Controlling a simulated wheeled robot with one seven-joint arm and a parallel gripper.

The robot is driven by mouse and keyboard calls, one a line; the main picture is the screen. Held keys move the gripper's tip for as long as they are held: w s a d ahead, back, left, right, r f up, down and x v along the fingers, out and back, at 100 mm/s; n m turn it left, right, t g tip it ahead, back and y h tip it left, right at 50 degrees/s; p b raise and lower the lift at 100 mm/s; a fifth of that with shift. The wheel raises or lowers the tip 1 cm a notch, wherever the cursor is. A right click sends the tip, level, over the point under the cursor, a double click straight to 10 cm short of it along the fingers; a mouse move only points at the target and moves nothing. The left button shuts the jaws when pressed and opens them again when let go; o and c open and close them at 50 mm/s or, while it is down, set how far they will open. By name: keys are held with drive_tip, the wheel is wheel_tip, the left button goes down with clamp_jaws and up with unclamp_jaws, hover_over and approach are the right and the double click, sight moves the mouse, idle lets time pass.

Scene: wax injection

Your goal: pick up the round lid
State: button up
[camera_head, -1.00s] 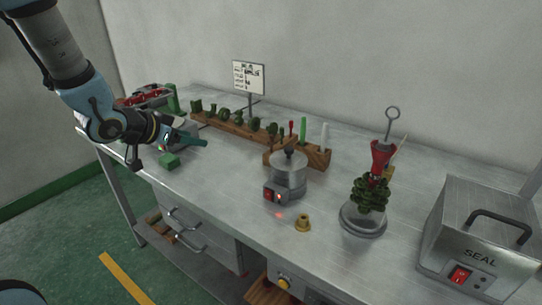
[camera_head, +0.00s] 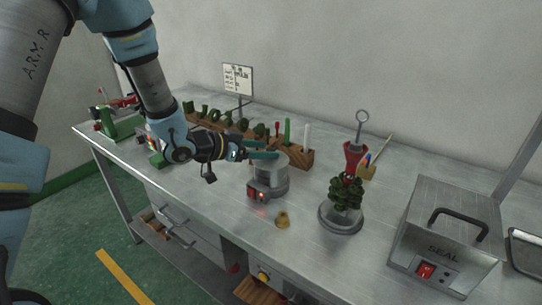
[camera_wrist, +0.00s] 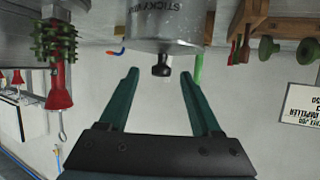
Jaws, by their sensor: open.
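The round lid (camera_head: 268,163) sits on the small metal wax pot (camera_head: 268,181) near the middle of the bench. The gripper hides its knob in the head view. In the wrist view, which is upside down, the dark knob (camera_wrist: 161,68) of the lid points down from the pot (camera_wrist: 165,28). My gripper (camera_head: 270,154) is open and empty, with its green fingers at the top of the pot. In the wrist view the fingertips (camera_wrist: 160,74) lie on either side of the knob, with a gap on both sides. Contact is not visible.
Behind the pot is a wooden rack (camera_head: 297,158) with upright sticks. Bare bench lies between pot and tree.

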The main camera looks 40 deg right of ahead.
drive_tip(key=shift+p+x, duration=0.4)
drive_tip(key=shift+x, duration=1.05)
drive_tip(key=shift+w+f, duration=0.1)
clamp_jaws()
